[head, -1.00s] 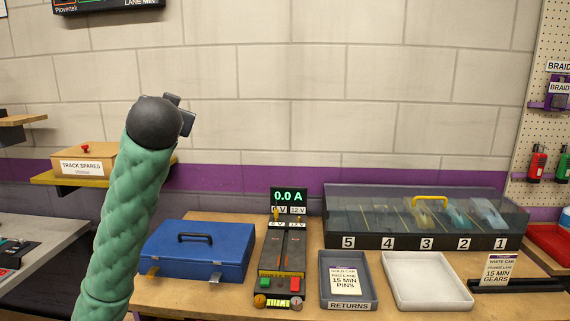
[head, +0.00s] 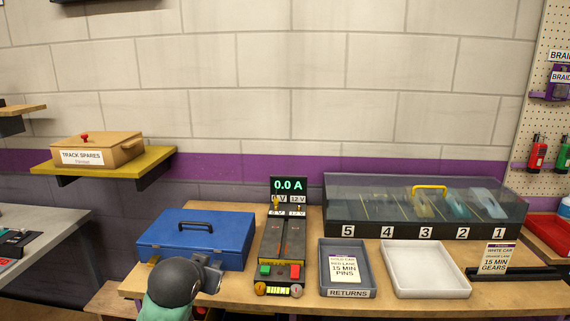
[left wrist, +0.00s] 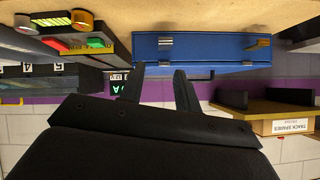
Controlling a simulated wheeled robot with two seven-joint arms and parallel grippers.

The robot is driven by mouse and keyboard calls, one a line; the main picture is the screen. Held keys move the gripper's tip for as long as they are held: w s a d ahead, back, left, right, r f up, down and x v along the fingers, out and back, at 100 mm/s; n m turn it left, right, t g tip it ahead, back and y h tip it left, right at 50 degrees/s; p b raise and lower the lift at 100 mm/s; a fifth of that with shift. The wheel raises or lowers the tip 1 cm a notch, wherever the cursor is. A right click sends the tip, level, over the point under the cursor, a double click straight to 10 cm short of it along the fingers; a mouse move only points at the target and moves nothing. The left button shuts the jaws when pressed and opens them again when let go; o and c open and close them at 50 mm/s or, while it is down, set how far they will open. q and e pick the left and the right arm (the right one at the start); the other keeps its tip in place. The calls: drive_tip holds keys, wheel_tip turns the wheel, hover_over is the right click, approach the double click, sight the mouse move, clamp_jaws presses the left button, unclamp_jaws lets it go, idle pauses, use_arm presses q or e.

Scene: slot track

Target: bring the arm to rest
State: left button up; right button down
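My left arm shows at the bottom left of the head view, a green padded sleeve with a dark rounded wrist. My left gripper (head: 212,272) is small there and partly hidden, in front of the blue case (head: 194,239). In the left wrist view, which is upside down, its two dark fingers stand apart with nothing between them (left wrist: 158,74). The blue case (left wrist: 205,50) lies beyond them in that view; I see no contact. My right gripper is in neither view.
On the bench (head: 413,304) are a power supply (head: 283,245), a grey returns tray (head: 326,292), a white tray (head: 427,291) and a clear-lidded case (head: 425,211) with numbered bays. A yellow shelf (head: 150,167) holds a track spares box (head: 125,150) at left. Air above the bench is open.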

use_arm(q)
drive_tip(key=s+d+f+n+g, duration=0.1)
drive_tip(key=s+f+g, duration=0.1)
drive_tip(key=s+f, duration=0.75)
drive_tip(key=s+d+f+g, duration=0.1)
drive_tip(key=s+f+g, duration=0.35)
drive_tip(key=f, duration=0.85)
drive_tip(key=s+f+g, duration=0.1)
drive_tip(key=s+f, duration=0.5)
drive_tip(key=s, duration=0.5)
drive_tip(key=s+f+g, duration=0.1)
drive_tip(key=s+f, duration=0.6)
drive_tip(key=s, duration=0.4)
drive_tip(key=shift+d+g+h, duration=0.35)
drive_tip(key=shift+d+h, duration=0.05)
